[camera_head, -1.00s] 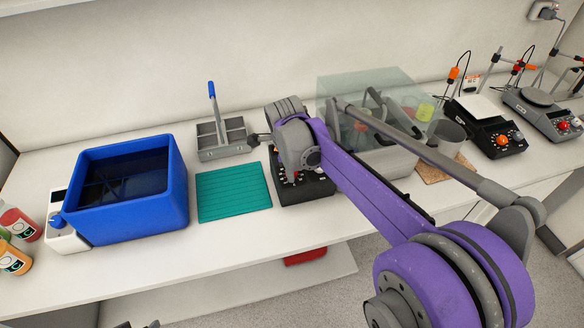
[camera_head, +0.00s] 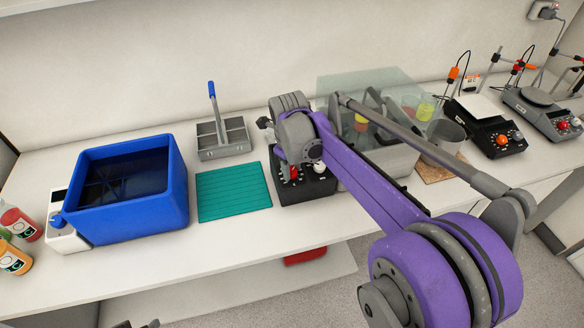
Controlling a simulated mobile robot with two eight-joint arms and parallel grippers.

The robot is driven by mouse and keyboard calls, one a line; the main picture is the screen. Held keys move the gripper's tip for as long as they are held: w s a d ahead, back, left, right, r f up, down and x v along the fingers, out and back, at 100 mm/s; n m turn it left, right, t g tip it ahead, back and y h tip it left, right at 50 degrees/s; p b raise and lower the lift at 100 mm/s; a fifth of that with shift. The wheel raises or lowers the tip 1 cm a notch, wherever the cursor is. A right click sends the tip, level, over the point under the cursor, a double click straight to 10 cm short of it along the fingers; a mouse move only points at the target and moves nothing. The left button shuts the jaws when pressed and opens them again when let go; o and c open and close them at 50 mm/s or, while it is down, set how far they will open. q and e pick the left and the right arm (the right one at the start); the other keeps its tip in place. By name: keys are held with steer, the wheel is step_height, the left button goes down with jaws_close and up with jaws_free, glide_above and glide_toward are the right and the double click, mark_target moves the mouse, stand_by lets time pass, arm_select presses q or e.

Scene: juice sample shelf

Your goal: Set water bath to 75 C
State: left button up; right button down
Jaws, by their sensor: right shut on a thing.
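A black control box (camera_head: 318,190) with a red knob (camera_head: 293,173) and a white knob (camera_head: 320,167) stands mid-bench, in front of a pale bath with a clear lid (camera_head: 385,82). My right gripper (camera_head: 286,174) points down over the box's left part. It is shut on what looks like a knob there; my wrist mostly hides the fingers and the grip. A blue tub of dark liquid (camera_head: 140,212) stands at the left, with a white unit bearing a blue knob (camera_head: 58,219) beside it. I cannot tell which bath the task means. My left gripper is not clearly seen.
A teal mat (camera_head: 234,192) lies between tub and box. A grey rack (camera_head: 223,139) with a blue handle stands behind it. Bottles (camera_head: 15,258) stand at the far left. A beaker (camera_head: 445,134) and black instruments (camera_head: 490,130) are at the right.

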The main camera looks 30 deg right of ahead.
stand_by(0.3)
steer(key=shift+c, duration=2.2)
jaws_free()
step_height(320, 180, up, 11)
steer(key=s+a, duration=0.1)
steer(key=shift+s, duration=0.25)
steer(key=shift+a+f, duration=0.1)
steer(key=shift+f, duration=0.05)
steer(key=s+a+f+n+t, duration=0.1)
steer(key=s+a+f+n, duration=0.2)
steer(key=n, duration=0.7)
steer(key=s+a+f+n+t, duration=0.1)
steer(key=s+a+f+n, duration=0.2)
steer(key=s+f+n, duration=0.4)
steer(key=s+a+f+n+t+y, duration=0.1)
steer(key=s+f+n, duration=0.4)
steer(key=n, duration=1)
steer(key=s+a+t, duration=0.1)
steer(key=s+a, duration=0.1)
steer(key=shift+s, duration=0.4)
